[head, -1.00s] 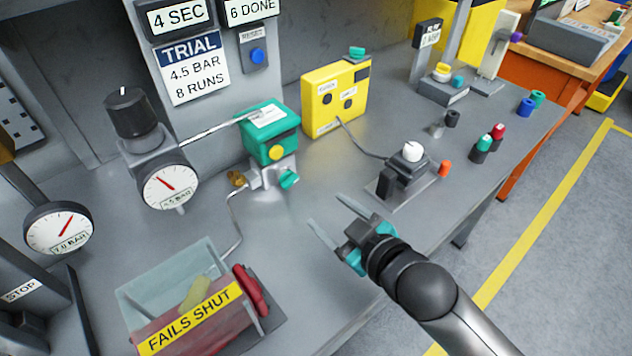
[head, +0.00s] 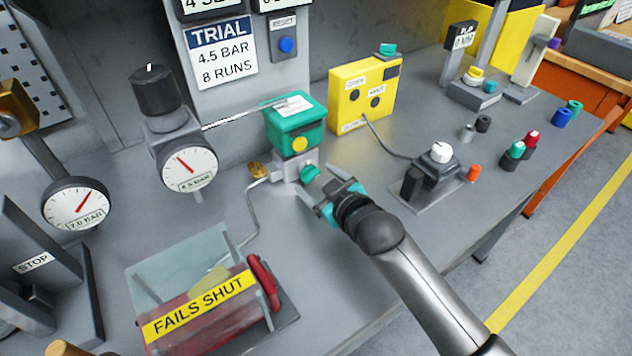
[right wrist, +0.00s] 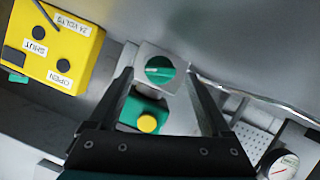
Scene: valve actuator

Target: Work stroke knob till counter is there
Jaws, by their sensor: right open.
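A small green knob (head: 309,172) sticks out of the valve body below the green actuator (head: 294,118) with its yellow button. My right gripper (head: 318,184) is open and empty, its fingertips close to this knob. In the right wrist view the green knob (right wrist: 159,70) shows between and just beyond the tips; I see no grip on it. A white knob (head: 439,152) sits on a dark block to the right. The counter panel (head: 283,4) is cut off at the top, so its number is unreadable. My left gripper is not in view.
The trial sign (head: 222,52) reads 4.5 bar, 8 runs. A yellow box (head: 362,95) stands behind right. A gauge (head: 188,168) is to the left, and the "FAILS SHUT" cylinder unit (head: 198,308) in front left. The bench between it and my right arm is clear.

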